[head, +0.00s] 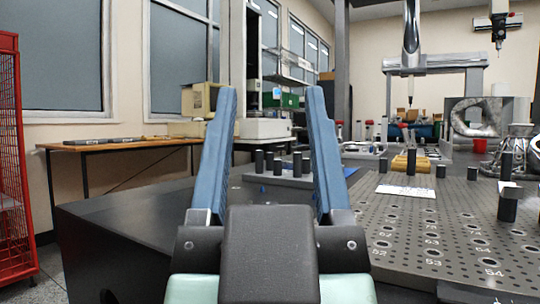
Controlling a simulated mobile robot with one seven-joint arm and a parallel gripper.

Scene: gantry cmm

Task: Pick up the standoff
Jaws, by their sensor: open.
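Several dark upright cylinders that could be standoffs show in the head view, and I cannot tell which one is the task's. A group of them, including one dark cylinder (297,164), stands beyond my fingers on a low grey plate. Others stand on the perforated plate at right, among them a short dark cylinder (508,207) near the right edge. My gripper (272,92) is open, its two blue fingers pointing up and away with nothing visibly held between them. The cylinder group appears between the fingers in the picture but lies farther off.
The grey perforated plate (440,225) has numbered holes and a white card (405,192). A dark table surface (130,220) is bare at left. A red rack (12,160) stands at far left. A measuring probe column (411,45) hangs above the back right.

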